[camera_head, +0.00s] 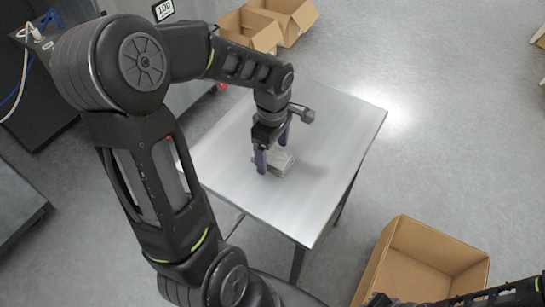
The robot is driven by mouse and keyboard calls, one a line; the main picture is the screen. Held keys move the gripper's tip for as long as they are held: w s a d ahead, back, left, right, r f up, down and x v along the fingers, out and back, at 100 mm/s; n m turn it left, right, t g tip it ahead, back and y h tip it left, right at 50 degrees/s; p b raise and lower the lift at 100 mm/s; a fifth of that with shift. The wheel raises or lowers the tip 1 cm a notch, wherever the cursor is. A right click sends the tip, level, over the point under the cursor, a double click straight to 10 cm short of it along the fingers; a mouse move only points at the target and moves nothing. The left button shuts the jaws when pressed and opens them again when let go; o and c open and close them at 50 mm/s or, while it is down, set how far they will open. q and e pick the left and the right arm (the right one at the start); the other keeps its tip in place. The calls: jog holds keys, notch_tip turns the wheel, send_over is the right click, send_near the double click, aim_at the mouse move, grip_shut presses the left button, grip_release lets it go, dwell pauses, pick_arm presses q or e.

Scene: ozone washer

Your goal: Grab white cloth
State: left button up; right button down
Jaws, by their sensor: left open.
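A small grey-white folded cloth (284,164) lies on the metal table (328,130), near its middle. My left gripper (273,155) is over the table, pointing down, with its two purple fingers apart. One finger stands in front of the left end of the cloth and hides part of it; the other is behind it. I cannot tell whether the fingers touch the cloth. My right arm shows only in part at the bottom right corner, and its gripper is not in view.
An open cardboard box (430,262) stands on the floor at the lower right, beyond the table's edge. More open boxes (254,30) stand at the back. A grey machine is at the upper left. The tabletop around the cloth is clear.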

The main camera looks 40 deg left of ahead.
pick_arm(q)
jog(key=c, duration=1.5)
